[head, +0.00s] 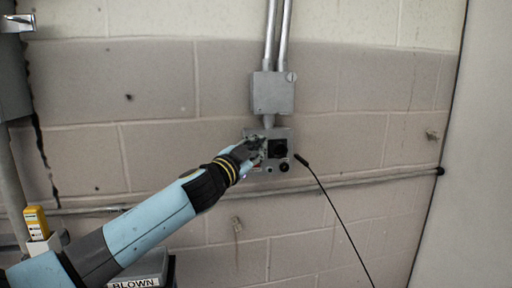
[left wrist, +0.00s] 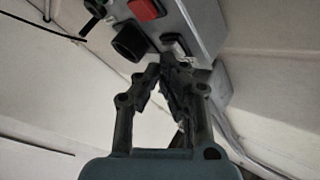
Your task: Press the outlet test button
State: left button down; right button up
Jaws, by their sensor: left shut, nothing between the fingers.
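The grey outlet box (head: 290,135) is mounted on the wall below a conduit box. It has a black square outlet (head: 278,148), which also shows in the left wrist view (left wrist: 130,42). In the left wrist view, a red square button (left wrist: 146,9) and a small pale switch or button (left wrist: 174,43) sit on the same panel. I cannot read which one is marked as test. My left gripper (head: 257,147) is shut and empty, at the left part of the box face. In the left wrist view its fingertips (left wrist: 167,64) are just beside the pale piece; contact is unclear.
A black cable (head: 340,220) with a plug end hangs right of the box. A horizontal pipe (head: 370,180) runs along the wall below. A yellow device (head: 36,222) stands at the left, and a box labelled BLOWN (head: 150,266) is at the bottom.

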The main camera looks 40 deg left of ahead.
pick_arm(q)
jog(key=shift+s+d, duration=0.5)
jog(key=shift+f, duration=0.1)
jog(key=s+d, duration=0.3)
jog(key=shift+s+d+p, duration=0.1)
jog(key=shift+d+p, duration=0.25)
jog(key=shift+d, duration=0.05)
dwell(0.8)
